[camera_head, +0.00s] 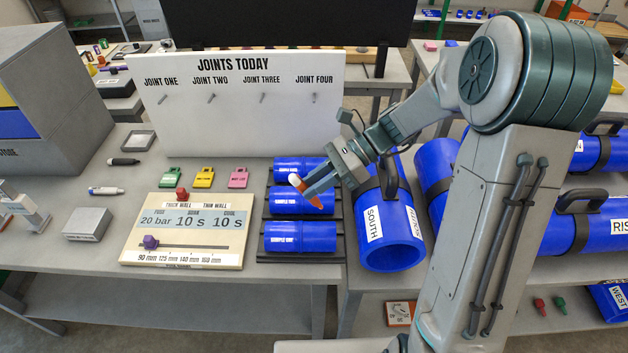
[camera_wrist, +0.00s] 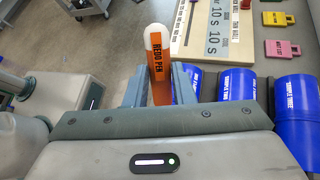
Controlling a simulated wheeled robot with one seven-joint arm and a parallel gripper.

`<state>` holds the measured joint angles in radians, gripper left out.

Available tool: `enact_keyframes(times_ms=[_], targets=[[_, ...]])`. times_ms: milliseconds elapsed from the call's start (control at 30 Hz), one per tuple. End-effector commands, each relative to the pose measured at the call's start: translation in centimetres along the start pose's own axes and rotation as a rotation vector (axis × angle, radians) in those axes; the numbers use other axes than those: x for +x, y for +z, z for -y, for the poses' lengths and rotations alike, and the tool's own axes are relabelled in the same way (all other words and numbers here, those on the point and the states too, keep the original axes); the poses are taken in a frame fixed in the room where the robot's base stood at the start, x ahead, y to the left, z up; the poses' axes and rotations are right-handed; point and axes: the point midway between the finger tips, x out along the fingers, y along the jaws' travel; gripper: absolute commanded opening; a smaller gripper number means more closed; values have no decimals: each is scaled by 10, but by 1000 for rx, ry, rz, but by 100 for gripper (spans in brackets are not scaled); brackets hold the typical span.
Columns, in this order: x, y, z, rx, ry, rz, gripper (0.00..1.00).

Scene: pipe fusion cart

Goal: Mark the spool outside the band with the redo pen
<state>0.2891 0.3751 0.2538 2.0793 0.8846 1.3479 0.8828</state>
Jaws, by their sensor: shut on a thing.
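My gripper (camera_head: 318,193) is shut on the orange redo pen (camera_head: 306,191), above the spool rack. In the wrist view the pen (camera_wrist: 158,56) stands between the fingers (camera_wrist: 160,88), with its white end up and its label readable. Three blue spools lie on the dark rack (camera_head: 346,243): the far one (camera_head: 290,167), the middle one (camera_head: 290,204), partly hidden by pen and gripper, and the near one (camera_head: 300,237), labelled sample one. The wrist view also shows sample two (camera_wrist: 238,84) and sample three (camera_wrist: 297,95). I see no mark on them.
A settings board (camera_head: 190,262) with a red and a purple slider stands left of the rack. Green, yellow and pink tags (camera_head: 238,178) lie behind it. The joints board (camera_head: 240,130) has bare pegs. The large blue pipe marked south (camera_head: 393,250) is close right of the rack.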

Motion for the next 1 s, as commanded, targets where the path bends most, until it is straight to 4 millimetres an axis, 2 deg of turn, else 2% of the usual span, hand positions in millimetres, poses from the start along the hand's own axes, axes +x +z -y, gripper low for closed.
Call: enact_keyframes(times_ms=[133,700,1000], targets=[[-1,3,0,0,2,1,1],[28,-47,9,1,2,2,1],[35,-60,12,0,1,0,1]])
